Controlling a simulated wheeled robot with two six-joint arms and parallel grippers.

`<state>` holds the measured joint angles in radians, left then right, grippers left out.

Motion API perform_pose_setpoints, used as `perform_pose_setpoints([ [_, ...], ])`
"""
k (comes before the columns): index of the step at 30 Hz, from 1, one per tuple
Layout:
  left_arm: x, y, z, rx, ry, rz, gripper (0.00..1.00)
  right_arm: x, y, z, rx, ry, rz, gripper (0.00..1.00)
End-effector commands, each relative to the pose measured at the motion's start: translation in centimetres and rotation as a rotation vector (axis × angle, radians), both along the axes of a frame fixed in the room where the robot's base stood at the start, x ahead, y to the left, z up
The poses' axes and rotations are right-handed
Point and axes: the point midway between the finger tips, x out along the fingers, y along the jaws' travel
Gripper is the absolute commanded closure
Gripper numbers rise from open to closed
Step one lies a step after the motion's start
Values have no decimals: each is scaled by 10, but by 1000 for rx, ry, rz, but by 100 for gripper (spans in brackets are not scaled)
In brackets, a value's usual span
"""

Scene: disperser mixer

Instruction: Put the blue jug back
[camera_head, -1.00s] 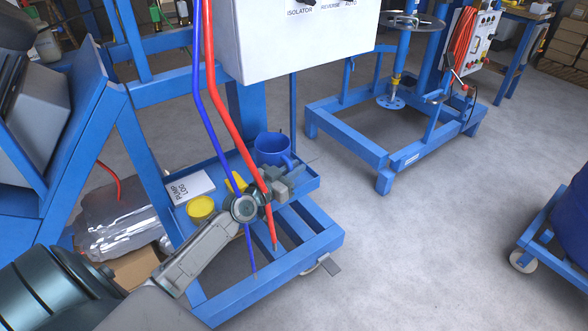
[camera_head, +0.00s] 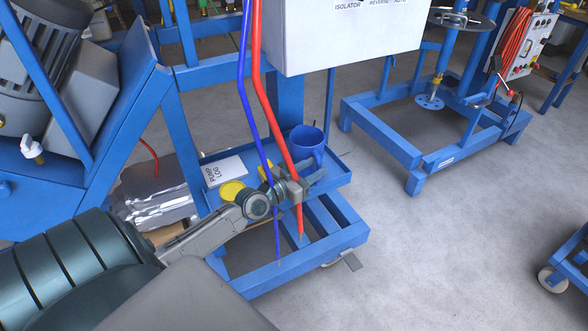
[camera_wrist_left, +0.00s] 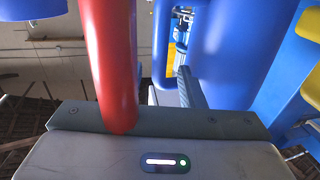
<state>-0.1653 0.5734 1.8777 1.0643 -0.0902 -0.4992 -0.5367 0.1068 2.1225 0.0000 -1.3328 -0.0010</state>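The blue jug (camera_head: 306,141) stands upright on the blue tray (camera_head: 343,181) of the stand, in the middle of the head view. My left gripper (camera_head: 313,175) is just in front of the jug, behind the red hose. In the left wrist view the jug's blue wall (camera_wrist_left: 228,50) is close on the right, with a blue strip, seemingly its handle (camera_wrist_left: 163,45), beside it. One grey finger (camera_wrist_left: 194,88) reaches up right of the middle, near that strip. The other finger is hidden, probably behind the red hose. The gripper looks open; contact is unclear. My right gripper is out of view.
A red hose (camera_head: 271,100) and a blue hose (camera_head: 246,95) hang across my left wrist; the red one is close in the wrist view (camera_wrist_left: 107,60). A pump log (camera_head: 223,171) and a yellow lid (camera_head: 232,190) lie on the tray. A white control box (camera_head: 335,38) overhangs it.

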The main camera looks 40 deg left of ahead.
Motion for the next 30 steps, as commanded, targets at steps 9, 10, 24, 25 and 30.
perform_pose_setpoints([
  [9,-50,10,0,1,3,-1,64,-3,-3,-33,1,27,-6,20],
  [10,-53,11,0,1,3,-1,64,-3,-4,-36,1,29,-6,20],
  [24,-64,14,-1,-1,-1,0,64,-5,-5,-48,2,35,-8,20],
  [25,-64,14,-1,-1,-1,0,64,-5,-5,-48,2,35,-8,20],
  [30,-64,14,-1,-1,0,0,64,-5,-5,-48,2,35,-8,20],
])
